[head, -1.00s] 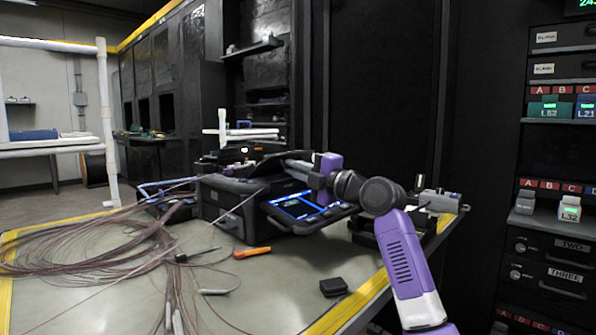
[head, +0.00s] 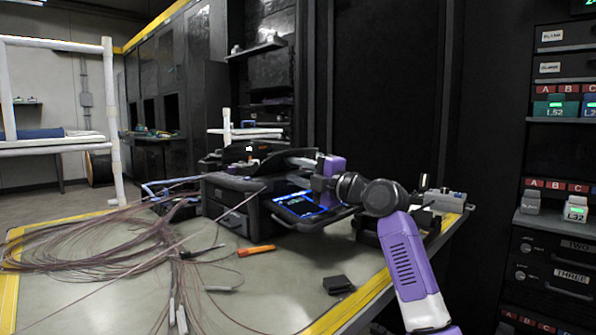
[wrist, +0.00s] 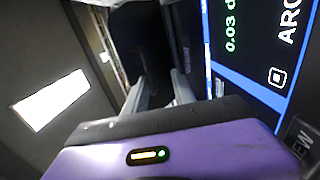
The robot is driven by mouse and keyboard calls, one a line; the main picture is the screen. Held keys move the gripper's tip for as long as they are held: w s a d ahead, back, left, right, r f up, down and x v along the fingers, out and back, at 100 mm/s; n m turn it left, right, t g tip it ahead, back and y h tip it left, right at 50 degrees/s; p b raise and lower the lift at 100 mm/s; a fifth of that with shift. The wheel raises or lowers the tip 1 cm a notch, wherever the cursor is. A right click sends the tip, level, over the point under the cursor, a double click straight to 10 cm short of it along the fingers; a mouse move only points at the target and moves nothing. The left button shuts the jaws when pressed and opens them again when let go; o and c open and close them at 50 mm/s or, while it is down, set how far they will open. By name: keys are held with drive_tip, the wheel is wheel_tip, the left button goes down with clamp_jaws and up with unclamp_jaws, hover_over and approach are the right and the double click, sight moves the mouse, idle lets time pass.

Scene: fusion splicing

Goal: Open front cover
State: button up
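The fusion splicer (head: 238,208) is a dark box on the table, its lit blue screen (head: 302,206) tilted toward its right front. Dark cover panels (head: 285,156) stand raised at an angle on its top. My gripper shows in the wrist view (wrist: 158,90) with its two grey fingers apart. A dark cover part (wrist: 142,40) lies beyond and between the fingertips; I cannot tell whether they touch it. In the head view my gripper is beside the splicer's top, above the screen, with its fingers largely hidden. The screen edge also shows at the right in the wrist view (wrist: 255,60).
Loose fibre cables (head: 100,240) cover the left of the table. An orange tool (head: 256,250) and a small black block (head: 338,284) lie in front of the splicer. A dark device (head: 368,228) stands behind my arm. The front right tabletop is mostly clear.

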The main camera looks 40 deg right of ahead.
drive_tip(key=shift+a+r, duration=0.2)
drive_tip(key=shift+s, duration=0.3)
drive_tip(key=s, duration=0.2)
drive_tip(key=s+p, duration=0.1)
drive_tip(key=s, duration=0.1)
drive_tip(key=s+f, duration=0.1)
drive_tip(key=s, duration=0.2)
drive_tip(key=shift+s+d+p, duration=0.1)
drive_tip(key=shift+d+p, duration=0.25)
drive_tip(key=shift+p, duration=0.05)
drive_tip(key=shift+s, duration=0.1)
